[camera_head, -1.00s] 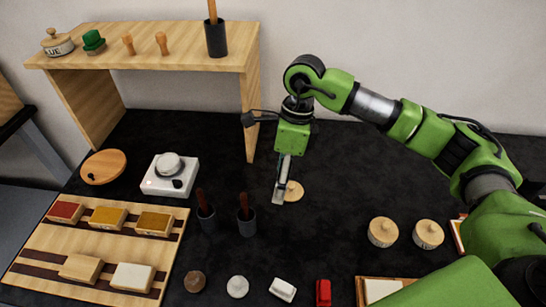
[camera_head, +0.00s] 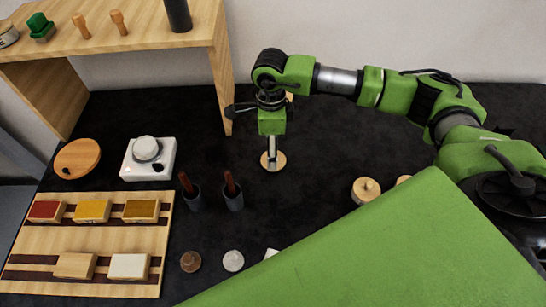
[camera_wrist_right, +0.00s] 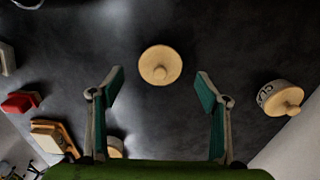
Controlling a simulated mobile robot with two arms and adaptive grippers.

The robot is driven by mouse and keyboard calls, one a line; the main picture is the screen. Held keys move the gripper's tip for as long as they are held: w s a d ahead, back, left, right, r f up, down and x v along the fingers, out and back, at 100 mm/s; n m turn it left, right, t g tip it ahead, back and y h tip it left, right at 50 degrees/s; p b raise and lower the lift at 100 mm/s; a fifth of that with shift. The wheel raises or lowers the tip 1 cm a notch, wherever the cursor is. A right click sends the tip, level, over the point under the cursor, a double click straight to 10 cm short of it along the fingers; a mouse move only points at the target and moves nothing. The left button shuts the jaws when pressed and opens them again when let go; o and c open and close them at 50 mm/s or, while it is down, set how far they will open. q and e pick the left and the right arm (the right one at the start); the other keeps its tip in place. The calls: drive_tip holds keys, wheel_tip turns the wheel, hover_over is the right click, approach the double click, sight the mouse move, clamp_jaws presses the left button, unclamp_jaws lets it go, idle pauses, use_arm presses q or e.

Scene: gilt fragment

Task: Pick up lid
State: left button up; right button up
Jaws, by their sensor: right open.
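A round, light wooden lid (camera_head: 280,161) lies on the black tabletop, partly hidden in the head view by my right gripper (camera_head: 272,162). In the right wrist view the lid (camera_wrist_right: 160,65) shows whole, with a small round knob in its middle. My right gripper (camera_wrist_right: 160,88) is open and empty. Its two fingers stand apart on either side of the lid's line, and the lid appears just beyond the fingertips. I cannot tell the exact height of the gripper above it. My left gripper is not in view.
A jar with lettering (camera_wrist_right: 280,98) stands beside the right finger in the wrist view. Two dark cups with red-handled tools (camera_head: 232,195) stand left of the lid. A knobbed wooden piece (camera_head: 366,190) is to the right. A white device (camera_head: 148,158) and wooden rack (camera_head: 90,236) lie left.

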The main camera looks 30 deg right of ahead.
drive_tip(key=f, duration=0.1)
drive_tip(key=f+p, duration=0.1)
drive_tip(key=f, duration=0.1)
drive_tip(key=shift+s+d+f, duration=0.15)
drive_tip(key=shift+d+f, duration=0.1)
drive_tip(key=shift+f, duration=0.35)
drive_tip(key=c, duration=1)
